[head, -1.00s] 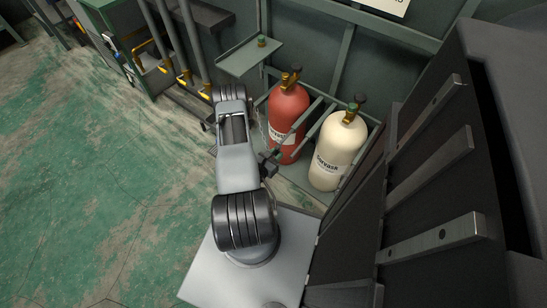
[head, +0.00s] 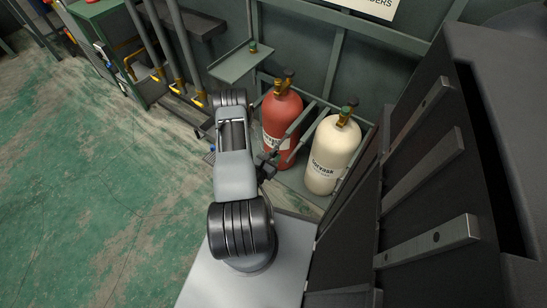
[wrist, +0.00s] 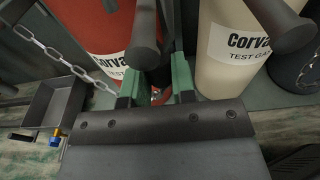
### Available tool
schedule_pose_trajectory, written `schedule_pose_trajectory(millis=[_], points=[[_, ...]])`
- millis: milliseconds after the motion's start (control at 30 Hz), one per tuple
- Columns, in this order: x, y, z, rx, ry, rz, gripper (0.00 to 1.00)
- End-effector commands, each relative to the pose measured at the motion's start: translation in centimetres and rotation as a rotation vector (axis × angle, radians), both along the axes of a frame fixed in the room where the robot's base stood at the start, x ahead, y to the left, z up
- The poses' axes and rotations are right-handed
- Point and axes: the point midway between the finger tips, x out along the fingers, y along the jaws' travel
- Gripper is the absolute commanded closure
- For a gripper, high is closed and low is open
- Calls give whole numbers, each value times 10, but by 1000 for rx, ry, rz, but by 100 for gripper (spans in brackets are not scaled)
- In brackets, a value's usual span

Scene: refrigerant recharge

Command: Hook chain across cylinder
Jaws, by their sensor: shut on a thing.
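The red cylinder (head: 281,110) stands upright in a rack against the wall, left of the cream cylinder (head: 333,150). In the wrist view the red cylinder (wrist: 98,28) and cream cylinder (wrist: 228,62) stand behind the fingers. A silver chain (wrist: 62,60) slopes from the upper left across the red cylinder to beside my left finger. My gripper (wrist: 155,92), with green fingertips, is shut on the chain's end, which is mostly hidden between the fingers. In the head view my gripper (head: 267,168) is low in front of the cylinders.
A small dark tray (wrist: 58,103) with a blue and brass fitting (wrist: 55,137) by it is left in the wrist view. Rack rails (head: 302,118) run between the cylinders. A shelf (head: 239,65) juts from the wall. The green floor (head: 90,200) at left is clear.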

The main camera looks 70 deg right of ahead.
Motion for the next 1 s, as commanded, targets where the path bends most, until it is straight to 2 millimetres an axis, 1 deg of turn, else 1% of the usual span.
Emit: schedule_pose_trajectory(millis=[533,1000], points=[[0,0,-3,0,0,0,96],[0,0,-17,0,0,0,96]])
